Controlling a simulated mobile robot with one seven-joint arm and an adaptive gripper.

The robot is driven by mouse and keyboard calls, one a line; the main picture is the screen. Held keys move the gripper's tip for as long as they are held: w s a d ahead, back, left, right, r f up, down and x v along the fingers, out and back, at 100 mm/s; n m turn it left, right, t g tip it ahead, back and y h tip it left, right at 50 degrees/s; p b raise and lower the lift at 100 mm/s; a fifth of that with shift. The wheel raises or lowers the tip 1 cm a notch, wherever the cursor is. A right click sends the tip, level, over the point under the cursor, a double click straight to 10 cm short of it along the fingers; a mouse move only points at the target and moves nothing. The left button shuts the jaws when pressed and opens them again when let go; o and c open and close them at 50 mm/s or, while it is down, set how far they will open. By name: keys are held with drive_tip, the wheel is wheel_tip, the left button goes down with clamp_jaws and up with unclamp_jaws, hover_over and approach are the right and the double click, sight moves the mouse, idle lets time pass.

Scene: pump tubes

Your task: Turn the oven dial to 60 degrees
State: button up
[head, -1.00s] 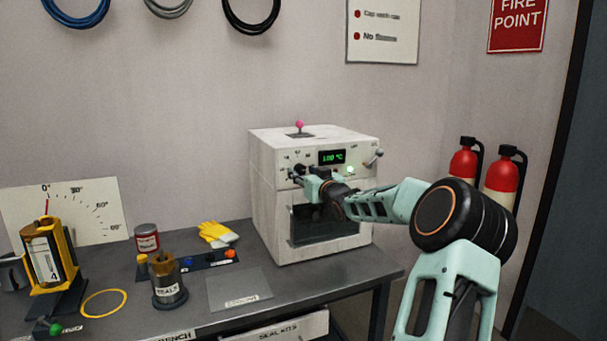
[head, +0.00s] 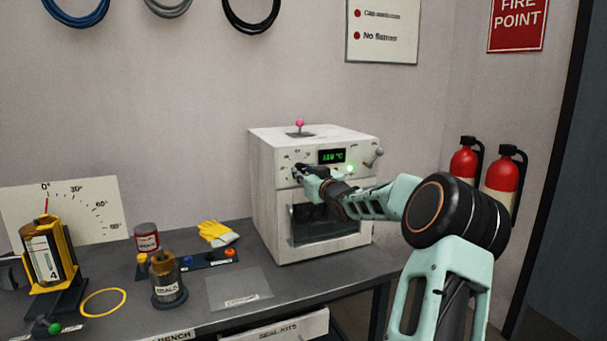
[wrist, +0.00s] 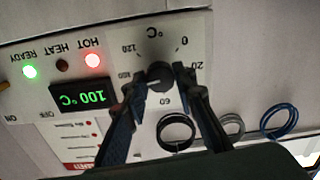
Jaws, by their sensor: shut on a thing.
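The oven (head: 272,195) is a white box at the back of the bench. Its round dark dial (wrist: 160,75) sits on the front panel, with numbers printed around it, including 0, 20, 60 and 120. My gripper (wrist: 159,73) is shut on the dial, one finger on each side. In the head view my gripper (head: 302,173) is at the panel's left part and hides most of the dial. The green display (wrist: 84,97) appears upside down in the wrist view and seems to read 100 °C. I cannot clearly tell where the dial points.
A red HOT lamp (wrist: 93,61) and a green READY lamp (wrist: 30,72) are lit; the HEAT lamp is dark. A lever (head: 375,157) is on the panel's right. A pink-knobbed lever (head: 299,125) stands on top. Yellow gloves (head: 217,233) lie left of the oven.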

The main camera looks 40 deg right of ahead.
drive_tip(key=n+b, duration=0.2)
drive_tip(key=n, duration=0.2)
drive_tip(key=n+b, duration=0.4)
drive_tip(key=n, duration=0.4)
drive_tip(key=shift+b, duration=0.3)
drive_tip(key=shift+d+r+n+b, duration=0.1)
drive_tip(key=shift+n+b, duration=0.95)
drive_tip(key=shift+n, duration=1.05)
drive_tip(key=o, duration=1.2)
drive_tip(key=shift+c, duration=0.2)
drive_tip(key=shift+s, duration=0.15)
drive_tip(key=v, duration=1.1)
drive_tip(key=shift+s, duration=0.4)
